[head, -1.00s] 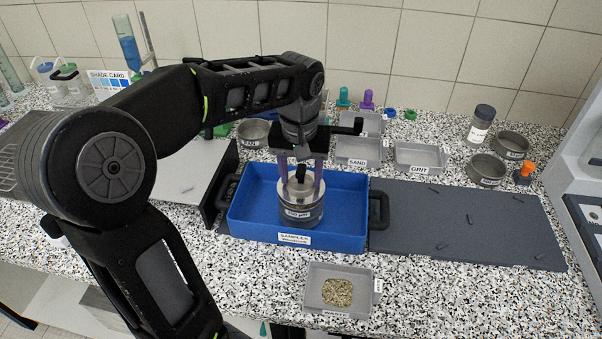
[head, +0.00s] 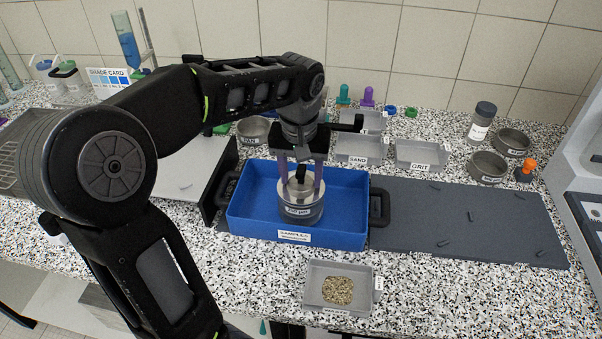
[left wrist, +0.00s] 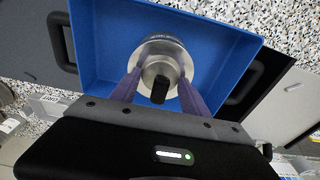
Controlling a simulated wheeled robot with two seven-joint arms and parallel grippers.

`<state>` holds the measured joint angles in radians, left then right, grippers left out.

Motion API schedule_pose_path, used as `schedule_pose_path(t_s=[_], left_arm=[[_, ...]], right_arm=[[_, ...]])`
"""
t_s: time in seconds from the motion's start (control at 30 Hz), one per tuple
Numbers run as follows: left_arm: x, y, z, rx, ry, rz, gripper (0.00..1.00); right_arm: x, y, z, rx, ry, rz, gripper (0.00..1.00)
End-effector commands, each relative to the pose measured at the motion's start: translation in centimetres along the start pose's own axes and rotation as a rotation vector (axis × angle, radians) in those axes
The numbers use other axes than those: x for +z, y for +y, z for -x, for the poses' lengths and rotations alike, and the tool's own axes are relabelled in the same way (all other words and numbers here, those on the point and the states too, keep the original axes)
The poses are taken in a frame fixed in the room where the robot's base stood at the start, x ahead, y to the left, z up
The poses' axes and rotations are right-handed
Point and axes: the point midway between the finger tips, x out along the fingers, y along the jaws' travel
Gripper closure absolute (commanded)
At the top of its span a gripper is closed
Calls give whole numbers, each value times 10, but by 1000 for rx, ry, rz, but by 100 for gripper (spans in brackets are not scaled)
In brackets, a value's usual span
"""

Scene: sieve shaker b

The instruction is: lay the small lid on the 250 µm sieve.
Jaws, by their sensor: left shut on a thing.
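The small lid (head: 290,188) is a pale metal disc with a black knob (head: 300,174). It shows in the left wrist view (left wrist: 146,72), level, over the 250 µm sieve (head: 300,213). The sieve is a short metal cylinder with a label, upright in the blue samples tray (head: 250,223). My left gripper (head: 301,190) points down with its purple fingers on either side of the lid, shut on it. The lid looks at or very near the sieve's top; I cannot tell whether they touch. My right gripper is not in view.
A grey box of grains (head: 312,300) stands in front of the tray. A dark mat (head: 480,220) with small dark pegs lies to the right. Sand (head: 357,160) and grit (head: 420,167) boxes, a pan (head: 253,140) and round sieves (head: 487,178) stand behind.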

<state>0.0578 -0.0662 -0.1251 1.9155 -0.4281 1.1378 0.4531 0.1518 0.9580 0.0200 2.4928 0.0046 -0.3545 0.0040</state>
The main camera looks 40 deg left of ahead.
Motion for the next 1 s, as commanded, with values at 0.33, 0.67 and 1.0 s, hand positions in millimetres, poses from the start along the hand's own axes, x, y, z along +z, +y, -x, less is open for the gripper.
schedule_pose_path(t_s=[0.33,0.67,1.0], left_arm=[[0,0,0,0,0,0,44],[0,0,0,0,0,0,21],[-1,0,6,0,0,0,21]], right_arm=[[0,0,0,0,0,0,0],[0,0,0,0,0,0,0],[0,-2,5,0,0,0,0]])
